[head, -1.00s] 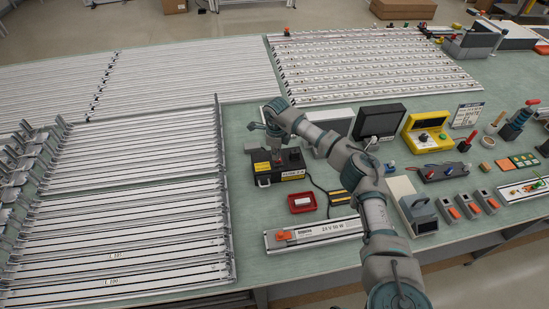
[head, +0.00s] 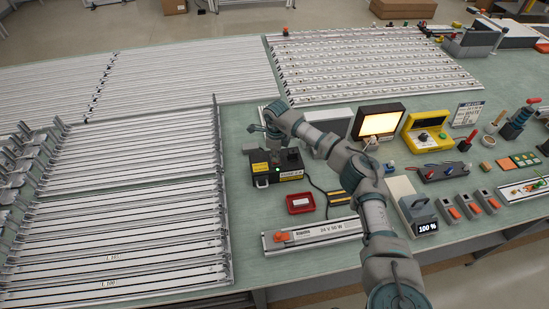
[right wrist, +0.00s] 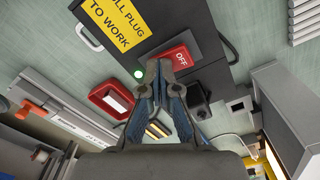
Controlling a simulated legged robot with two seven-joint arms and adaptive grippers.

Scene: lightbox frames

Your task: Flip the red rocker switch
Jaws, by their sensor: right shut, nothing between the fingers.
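The red rocker switch (right wrist: 182,57), marked OFF on its visible face, sits on a dark box in the right wrist view. The black box (head: 261,181) with yellow labels also shows in the head view. A green indicator (right wrist: 138,73) on it is lit. My right gripper (right wrist: 159,70) is shut and empty, its tips over the box right beside the switch and covering part of it. I cannot tell whether they touch. In the head view the right gripper (head: 273,146) is above the box. My left gripper is not in view.
A lit panel (head: 380,122) stands behind my right arm. A small display unit (head: 427,228) reads 100 %. A red tray (head: 300,203) and a labelled rail (head: 325,232) lie in front of the box. Long metal rails (head: 130,225) cover the left bench.

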